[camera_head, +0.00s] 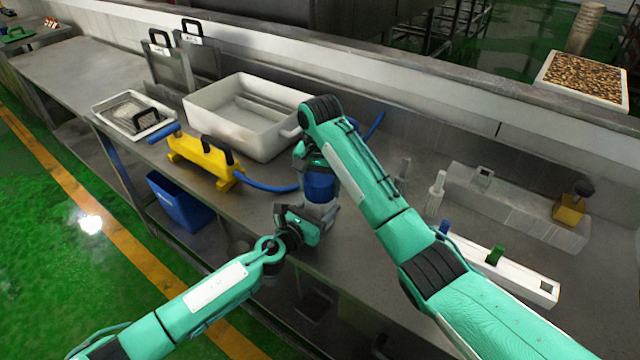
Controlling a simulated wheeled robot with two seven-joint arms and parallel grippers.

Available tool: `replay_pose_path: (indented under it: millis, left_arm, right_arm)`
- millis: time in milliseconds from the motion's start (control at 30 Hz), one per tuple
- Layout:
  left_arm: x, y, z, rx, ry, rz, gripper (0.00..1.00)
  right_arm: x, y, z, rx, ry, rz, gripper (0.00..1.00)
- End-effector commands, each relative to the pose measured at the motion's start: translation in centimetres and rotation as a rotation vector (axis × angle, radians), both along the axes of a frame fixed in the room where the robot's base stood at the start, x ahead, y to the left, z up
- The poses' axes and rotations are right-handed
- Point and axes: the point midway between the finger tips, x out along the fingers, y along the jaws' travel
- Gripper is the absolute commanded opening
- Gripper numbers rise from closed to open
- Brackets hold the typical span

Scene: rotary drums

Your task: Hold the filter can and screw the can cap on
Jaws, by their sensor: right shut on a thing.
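The filter can (322,211) is grey and stands on the metal counter in the middle of the view, partly hidden by my grippers. The blue can cap (321,187) sits at the top of the can; whether its thread is engaged cannot be seen. My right gripper (316,170) comes down from above and is shut on the cap. My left gripper (318,217) is low at the can's near left side, with its fingers directed at the can body. Its fingertips are too hidden to tell whether they are closed on the can.
A white basin (243,146) stands behind on the left. A yellow holder (203,160) with a blue hose lies left of the can. A white rack (505,273) with blue and green pieces and a grey block (512,205) are on the right. The counter's front edge is close to my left arm.

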Motion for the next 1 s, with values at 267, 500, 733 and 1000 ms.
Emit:
replay_pose_path:
  millis: [267,500,733,1000]
  left_arm:
    - [0.0,0.0,0.0,0.001,0.001,0.0,0.0]
    - [0.0,0.0,0.0,0.001,0.001,-0.001,0.0]
    - [-0.1,0.0,0.0,0.001,0.001,-0.001,0.0]
    - [-0.1,-0.1,-0.1,0.0,0.001,-0.002,0.0]
  right_arm:
    - [0.0,0.0,0.1,0.001,-0.001,-0.092,0.79]
    - [0.0,0.0,0.0,-0.001,-0.002,-0.091,0.91]
    - [0.2,-0.1,1.4,-0.001,-0.006,-0.09,0.91]
    - [0.1,-0.1,4.4,-0.002,-0.006,-0.089,0.91]
